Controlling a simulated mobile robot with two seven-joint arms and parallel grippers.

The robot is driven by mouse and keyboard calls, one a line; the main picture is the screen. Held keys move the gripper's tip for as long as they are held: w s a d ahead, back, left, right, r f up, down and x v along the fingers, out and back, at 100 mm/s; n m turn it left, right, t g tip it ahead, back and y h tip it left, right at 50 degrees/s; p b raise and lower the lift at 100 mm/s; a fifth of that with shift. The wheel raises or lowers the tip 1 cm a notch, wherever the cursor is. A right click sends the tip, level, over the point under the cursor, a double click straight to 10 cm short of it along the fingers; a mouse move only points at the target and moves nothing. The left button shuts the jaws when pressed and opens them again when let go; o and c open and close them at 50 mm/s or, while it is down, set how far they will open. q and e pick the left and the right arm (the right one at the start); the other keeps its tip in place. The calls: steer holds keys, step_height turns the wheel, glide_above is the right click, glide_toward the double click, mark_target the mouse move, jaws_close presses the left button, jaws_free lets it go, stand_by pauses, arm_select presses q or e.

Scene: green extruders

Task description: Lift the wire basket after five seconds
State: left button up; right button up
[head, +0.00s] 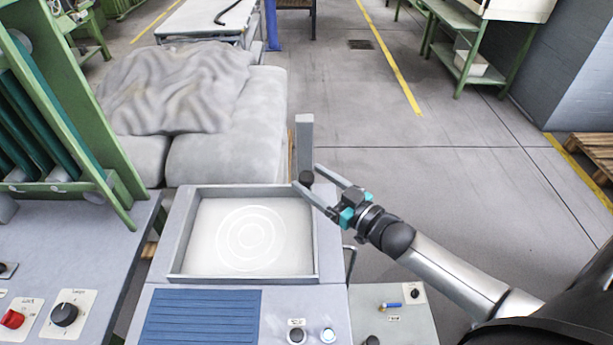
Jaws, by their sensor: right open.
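My right gripper (306,176) is open at the right rim of a square grey basin (180,240). A small dark round knob (306,178) shows between its two fingertips, in front of an upright grey post (304,140). I cannot tell whether the fingers touch the knob. The basin holds a pale surface (250,235) with concentric rings. No wire basket can be made out; whether it lies under the pale surface cannot be told. My left gripper is not in view.
A blue ribbed panel (200,316) and buttons (328,336) lie in front of the basin. A green machine (70,110) stands at left, with a red knob (12,319) on its panel. Covered grey blocks (225,130) stand behind.

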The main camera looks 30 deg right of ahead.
steer(key=shift+x, duration=1.15)
jaws_close()
stand_by(0.7)
